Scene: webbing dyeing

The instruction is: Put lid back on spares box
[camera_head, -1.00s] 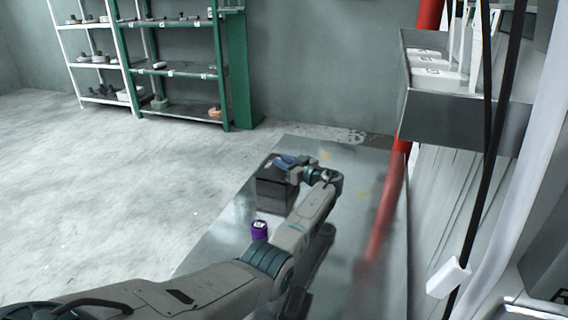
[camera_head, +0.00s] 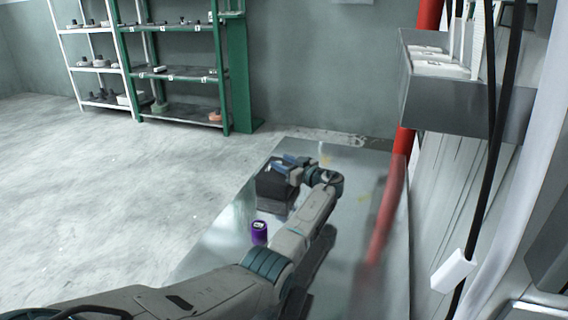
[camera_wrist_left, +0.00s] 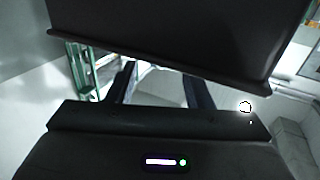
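The dark spares box (camera_head: 272,205) stands on the grey metal surface, with its black lid (camera_head: 272,186) on top. I cannot tell whether the lid is fully seated. My left gripper (camera_head: 287,162) is at the box's far top edge, with its two blue fingers apart. In the left wrist view a large dark panel with a rimmed edge, apparently the lid (camera_wrist_left: 190,35), fills the top. The left gripper's fingers (camera_wrist_left: 157,72) are spread below that edge with nothing visible between them; their tips are at or behind it. My right gripper is not in view.
A purple can (camera_head: 259,232) stands on the metal surface (camera_head: 225,240) in front of the box, close to my left forearm. A red pipe (camera_head: 398,170) and a grey wall-mounted tray (camera_head: 450,110) are at the right. Shelves (camera_head: 180,75) stand at the back left.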

